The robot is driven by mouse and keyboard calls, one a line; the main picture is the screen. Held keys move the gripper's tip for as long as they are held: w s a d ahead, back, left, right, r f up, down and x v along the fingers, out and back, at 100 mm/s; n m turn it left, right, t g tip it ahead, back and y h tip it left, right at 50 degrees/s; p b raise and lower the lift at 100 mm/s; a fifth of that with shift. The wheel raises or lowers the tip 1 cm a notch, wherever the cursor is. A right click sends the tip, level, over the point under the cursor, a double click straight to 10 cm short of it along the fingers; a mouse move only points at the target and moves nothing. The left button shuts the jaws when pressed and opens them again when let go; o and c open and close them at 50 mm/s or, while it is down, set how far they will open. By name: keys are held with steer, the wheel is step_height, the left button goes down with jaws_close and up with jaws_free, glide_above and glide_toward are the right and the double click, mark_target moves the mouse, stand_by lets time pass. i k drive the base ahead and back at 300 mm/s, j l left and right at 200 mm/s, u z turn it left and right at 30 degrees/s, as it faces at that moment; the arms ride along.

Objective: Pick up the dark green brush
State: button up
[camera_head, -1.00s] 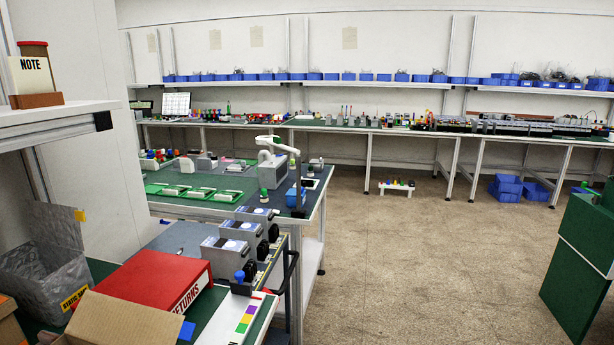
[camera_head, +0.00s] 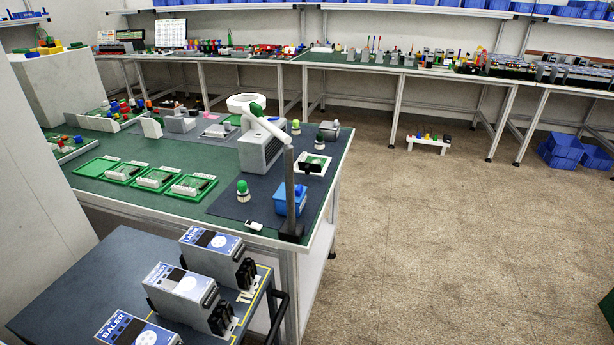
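I cannot make out a dark green brush for certain. On the near green-topped table (camera_head: 107,172), a small green-topped piece with a pale base (camera_head: 243,191) stands on the dark mat, left of a blue bin (camera_head: 290,199). A smaller piece with green on it (camera_head: 296,127) stands farther back, right of a grey box (camera_head: 261,152). Both are too small to identify. My gripper is not in view.
A cart (camera_head: 70,277) with several grey labelled units (camera_head: 182,291) stands in front of the table. A lamp on a dark post rises at the table's right corner. Open floor (camera_head: 420,250) lies to the right, with a small white stool (camera_head: 428,144) farther back.

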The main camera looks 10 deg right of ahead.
mark_target(320, 143)
steer(key=i+l, duration=0.25)
steer(key=i, duration=0.15)
steer(key=i+l+u, duration=0.1)
steer(key=u, duration=0.3)
steer(key=l+u, duration=0.2)
steer(key=u, duration=0.2)
steer(key=i+l+u, duration=0.1)
steer(key=u, duration=0.3)
steer(key=l, duration=0.1)
